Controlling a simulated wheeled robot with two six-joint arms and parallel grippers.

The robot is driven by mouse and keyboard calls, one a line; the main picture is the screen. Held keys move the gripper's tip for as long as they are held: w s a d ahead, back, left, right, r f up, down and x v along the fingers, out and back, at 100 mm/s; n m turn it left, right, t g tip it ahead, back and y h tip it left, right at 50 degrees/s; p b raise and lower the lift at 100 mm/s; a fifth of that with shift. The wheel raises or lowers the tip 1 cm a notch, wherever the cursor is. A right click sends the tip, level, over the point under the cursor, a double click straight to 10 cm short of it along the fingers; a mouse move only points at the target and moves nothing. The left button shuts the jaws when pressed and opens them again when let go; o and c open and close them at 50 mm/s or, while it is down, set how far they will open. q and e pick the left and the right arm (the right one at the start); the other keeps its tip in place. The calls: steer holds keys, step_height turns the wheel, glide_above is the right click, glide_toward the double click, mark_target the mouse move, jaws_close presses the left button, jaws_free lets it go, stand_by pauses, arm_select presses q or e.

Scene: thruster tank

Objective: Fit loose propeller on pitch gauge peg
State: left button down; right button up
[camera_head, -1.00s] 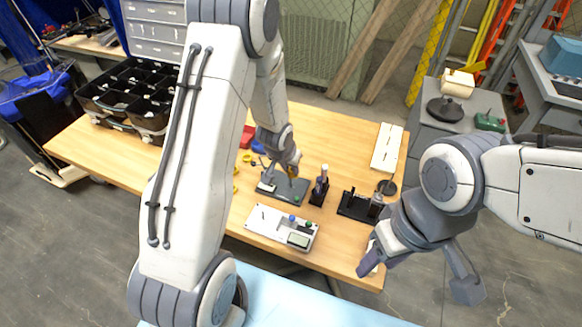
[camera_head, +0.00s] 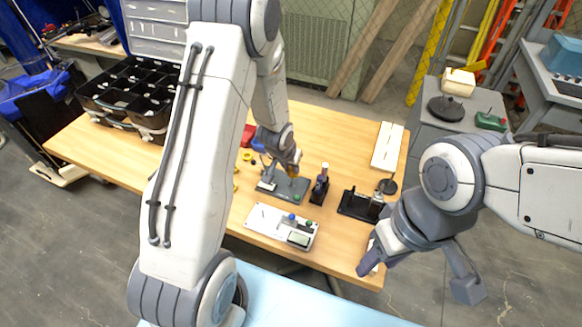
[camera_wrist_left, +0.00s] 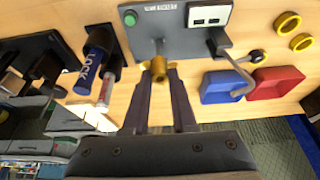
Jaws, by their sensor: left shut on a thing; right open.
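My left gripper (camera_wrist_left: 158,82) is shut on a small brass-coloured propeller (camera_wrist_left: 159,68), which shows between its fingertips. Only part of the propeller shows. In the head view the left gripper (camera_head: 292,170) is over a dark grey plate fixture (camera_head: 293,190) on the table. The same plate fills the upper middle of the left wrist view (camera_wrist_left: 155,38), with a green button and a white panel. The propeller overlaps the plate's near edge there; I cannot tell if it touches. No peg is clearly visible. My right gripper (camera_head: 418,272) is open and empty beyond the table's front right edge.
A bent grey arm (camera_wrist_left: 232,62) sticks out beside the plate. A blue "LOCK" bottle (camera_wrist_left: 96,62) stands in a black holder. A white device (camera_head: 270,224) lies in front.

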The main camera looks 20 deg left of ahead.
mark_target(290, 177)
arm_select(q)
steer(key=shift+f, duration=0.1)
steer(key=shift+f+b, duration=0.5)
steer(key=shift+f, duration=0.25)
steer(key=shift+f+b, duration=0.55)
steer(key=shift+b, duration=0.1)
steer(key=shift+f, duration=0.15)
steer(key=shift+f+b, duration=0.5)
steer(key=shift+b, duration=0.05)
steer(key=shift+f, duration=0.2)
stand_by(0.4)
steer(key=shift+f+b, duration=0.25)
steer(key=shift+b, duration=0.1)
